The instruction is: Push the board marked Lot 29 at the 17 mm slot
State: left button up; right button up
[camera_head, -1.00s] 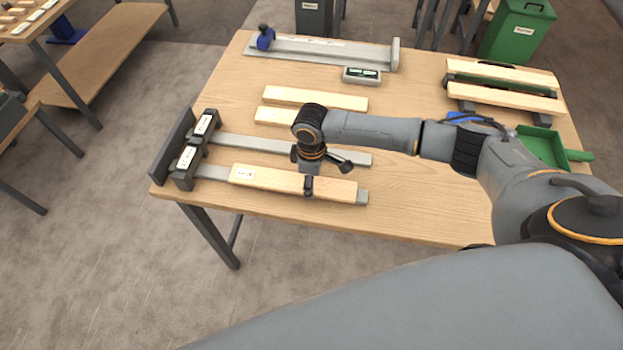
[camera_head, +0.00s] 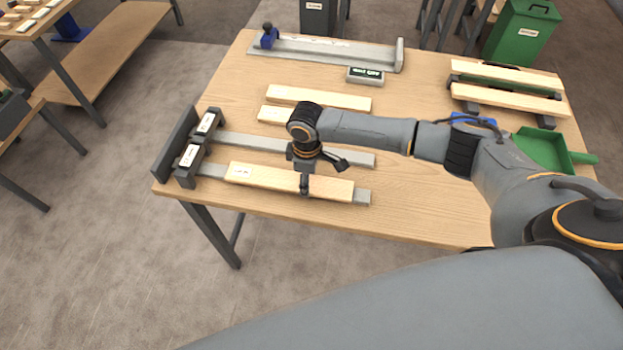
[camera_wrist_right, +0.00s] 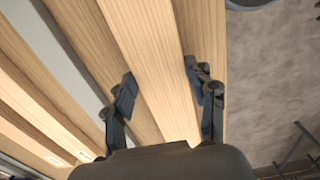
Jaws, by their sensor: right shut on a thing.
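A pale wooden board (camera_head: 270,178) with a small white label lies on the near grey rail (camera_head: 362,197) at the table's front; the lettering is too small to read. My right gripper (camera_head: 304,190) points down at the board's right half and is shut on it. In the right wrist view the fingers (camera_wrist_right: 161,88) sit on either side of the board (camera_wrist_right: 150,50). Left of the board, a dark slot block (camera_head: 190,162) with a white label stands across the near rail, and a bare stretch of rail separates them. The label cannot be read. My left gripper is out of view.
A second labelled slot block (camera_head: 208,124) stands at the far rail (camera_head: 255,143), which is empty. Two loose boards (camera_head: 318,98) lie behind it. A measuring bench (camera_head: 330,50) with a display (camera_head: 366,75), a board rack (camera_head: 505,88) and a green scoop (camera_head: 543,150) stand further back and right.

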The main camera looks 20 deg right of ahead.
aim_at(259, 175)
jog(key=shift+w+a+f, duration=0.15)
jog(key=shift+w+a, duration=0.3)
jog(key=shift+a, duration=0.35)
jog(key=shift+a, duration=0.1)
jog(key=shift+w+a+b, duration=0.45)
jog(key=shift+w+a, duration=0.2)
jog(key=shift+a, duration=0.25)
jog(key=shift+w+a+b, duration=0.4)
jog(key=shift+w+a, duration=0.2)
jog(key=shift+a, duration=0.25)
jog(key=shift+w+a+b, duration=0.35)
jog(key=shift+w+a, duration=0.15)
jog(key=shift+a, duration=0.2)
jog(key=shift+w+a, duration=0.1)
jog(key=shift+a, duration=0.1)
jog(key=shift+w+a+b, duration=0.5)
jog(key=shift+a, duration=0.25)
jog(key=shift+w+a, duration=0.25)
jog(key=shift+a, duration=0.05)
jog(key=shift+w+a+b, duration=0.65)
jog(key=shift+a+b, duration=0.3)
